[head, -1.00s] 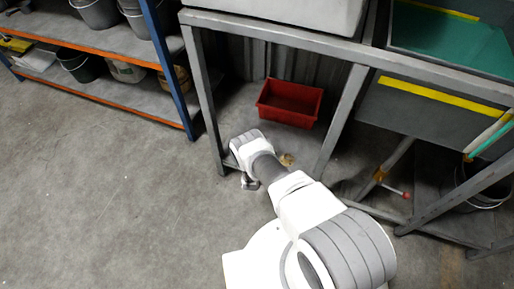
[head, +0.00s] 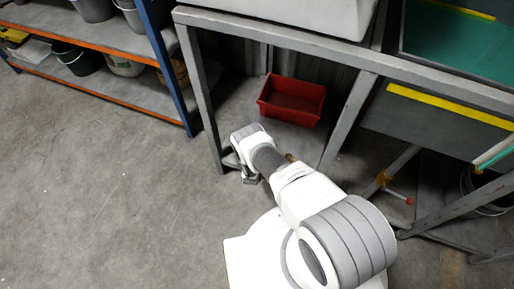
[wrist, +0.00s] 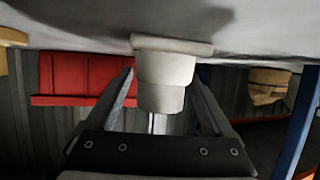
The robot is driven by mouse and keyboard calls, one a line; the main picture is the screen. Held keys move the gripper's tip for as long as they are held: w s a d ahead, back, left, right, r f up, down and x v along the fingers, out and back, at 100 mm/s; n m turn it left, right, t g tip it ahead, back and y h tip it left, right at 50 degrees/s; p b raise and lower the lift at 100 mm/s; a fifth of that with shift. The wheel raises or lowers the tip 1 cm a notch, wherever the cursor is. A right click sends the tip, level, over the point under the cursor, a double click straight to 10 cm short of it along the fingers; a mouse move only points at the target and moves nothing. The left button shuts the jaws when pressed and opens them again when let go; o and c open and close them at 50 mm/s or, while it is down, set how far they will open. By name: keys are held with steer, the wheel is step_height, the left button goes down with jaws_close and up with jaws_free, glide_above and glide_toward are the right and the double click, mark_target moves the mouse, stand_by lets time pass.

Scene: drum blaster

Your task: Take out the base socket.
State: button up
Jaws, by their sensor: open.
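A pale grey stepped cylinder with a wide flange, which I take to be the base socket (wrist: 166,78), is in the middle of the wrist view. That view looks upside down, and the flange meets the grey surface at its top. My gripper (wrist: 164,82) is open, with one finger on each side of the socket. I cannot tell whether either finger touches it. In the head view my gripper (head: 247,177) is low by the near left leg of the workbench. The socket cannot be made out there.
A red bin (head: 291,101) sits on the low shelf under the grey workbench (head: 290,37), behind my gripper. A small brownish thing is mostly hidden behind my arm. A blue and orange rack (head: 120,83) with buckets stands at left. The floor at left is clear.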

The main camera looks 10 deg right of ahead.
jaws_close()
steer(key=shift+r, duration=0.15)
stand_by(0.5)
